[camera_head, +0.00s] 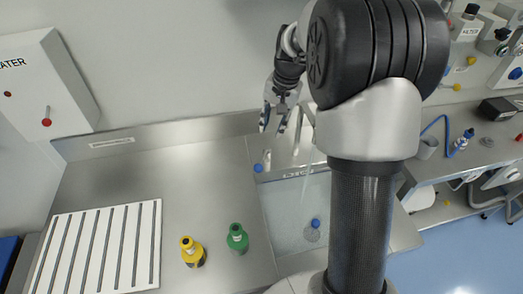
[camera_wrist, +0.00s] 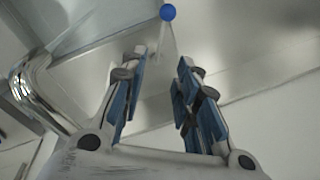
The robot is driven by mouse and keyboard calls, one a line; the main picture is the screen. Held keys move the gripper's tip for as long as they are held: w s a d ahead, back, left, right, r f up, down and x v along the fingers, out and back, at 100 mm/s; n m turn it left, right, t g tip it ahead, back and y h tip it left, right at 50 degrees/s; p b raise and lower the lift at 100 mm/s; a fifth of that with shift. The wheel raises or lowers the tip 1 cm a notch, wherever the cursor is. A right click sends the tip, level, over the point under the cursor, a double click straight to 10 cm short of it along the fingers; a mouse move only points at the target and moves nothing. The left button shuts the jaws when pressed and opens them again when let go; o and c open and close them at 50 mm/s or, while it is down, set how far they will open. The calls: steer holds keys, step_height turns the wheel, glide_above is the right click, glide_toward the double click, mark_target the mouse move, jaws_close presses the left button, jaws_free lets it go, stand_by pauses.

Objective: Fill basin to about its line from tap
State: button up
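The steel basin (camera_head: 268,215) is set into the counter, partly hidden behind my arm. A label (camera_head: 298,173), seemingly a line mark, runs along its inner back wall. A blue knob (camera_head: 258,168) stands on a short lever at the basin's back left; in the wrist view the blue knob (camera_wrist: 168,12) is ahead, beyond the fingertips. The chrome tap pipe (camera_wrist: 35,88) curves at the left of the wrist view. A faint pale streak drops into the basin; I cannot tell the water level. My gripper (camera_head: 273,128) is open and empty above the knob, also in the wrist view (camera_wrist: 160,57).
A round grey piece with a blue knob (camera_head: 315,223) sits in the basin. A slotted white rack (camera_head: 148,245) lies further left. The counter's back left is clear.

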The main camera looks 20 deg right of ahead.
steer(key=r, duration=0.1)
steer(key=b, duration=0.5)
glide_toward(262, 160)
steer(key=f, duration=0.3)
steer(key=w+f, duration=0.1)
steer(key=f, duration=0.1)
steer(key=a+f, duration=0.1)
steer(key=f, duration=0.2)
steer(key=shift+w+f, duration=0.15)
steer(key=shift+f, duration=0.15)
steer(key=shift+d, duration=0.1)
steer(key=shift+c, duration=0.6)
jaws_close()
